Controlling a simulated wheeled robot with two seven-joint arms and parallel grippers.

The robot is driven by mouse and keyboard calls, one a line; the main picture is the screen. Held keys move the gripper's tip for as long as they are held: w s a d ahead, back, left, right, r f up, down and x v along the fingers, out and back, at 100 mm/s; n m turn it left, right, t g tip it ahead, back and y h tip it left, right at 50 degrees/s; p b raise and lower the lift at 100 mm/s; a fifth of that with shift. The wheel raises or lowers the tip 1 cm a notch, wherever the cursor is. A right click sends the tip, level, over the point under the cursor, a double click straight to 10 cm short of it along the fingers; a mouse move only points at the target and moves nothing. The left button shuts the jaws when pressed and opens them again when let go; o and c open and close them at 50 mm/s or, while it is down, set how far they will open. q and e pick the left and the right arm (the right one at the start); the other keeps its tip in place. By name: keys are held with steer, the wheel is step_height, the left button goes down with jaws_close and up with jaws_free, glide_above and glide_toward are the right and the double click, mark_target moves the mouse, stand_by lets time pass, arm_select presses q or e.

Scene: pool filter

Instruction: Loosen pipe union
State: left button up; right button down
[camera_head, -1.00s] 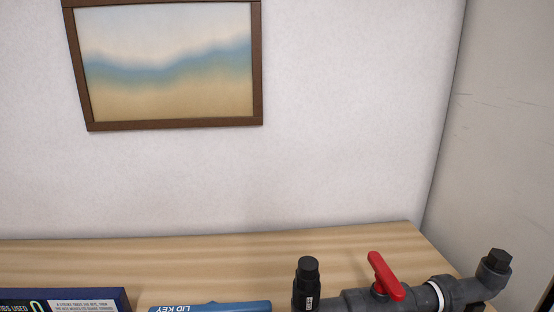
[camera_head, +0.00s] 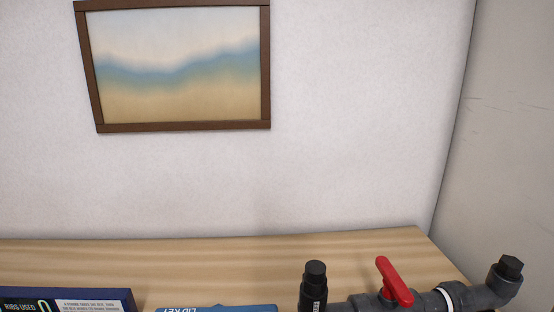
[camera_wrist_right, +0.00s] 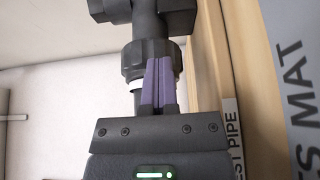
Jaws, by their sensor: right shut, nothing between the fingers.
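The dark grey pipe assembly (camera_head: 480,297) lies along the lower right of the head view, cut off by the bottom edge. It has a red valve handle (camera_head: 394,282), a white ring (camera_head: 449,300) and an upturned elbow with a dark cap (camera_head: 510,265). In the right wrist view a dark ribbed collar (camera_wrist_right: 140,60), apparently the union nut, sits on the pipe above a white band (camera_wrist_right: 134,85). My right gripper (camera_wrist_right: 157,62) has its purple fingers together, overlapping the collar in the picture. Contact cannot be told. My left gripper is not in view.
A black bottle-like part (camera_head: 314,285) stands by the pipe. A blue lid key (camera_head: 215,308) and a dark box with printing (camera_head: 65,300) lie at the bottom edge. The wooden table (camera_head: 200,270) meets a white wall with a framed picture (camera_head: 182,65). A grey mat (camera_wrist_right: 295,60) shows right.

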mark_target(471, 310)
steer(key=shift+r+p, duration=0.35)
steer(key=shift+r, duration=0.4)
steer(key=shift+r+p, duration=0.5)
steer(key=shift+r, duration=0.25)
steer(key=shift+s+a+r+p, duration=0.1)
steer(key=shift+s+r+p, duration=0.05)
steer(key=shift+s+p, duration=0.2)
steer(key=a, duration=0.5)
steer(key=shift+s+a+b, duration=0.2)
steer(key=shift+a+b, duration=0.1)
steer(key=shift+a, duration=0.1)
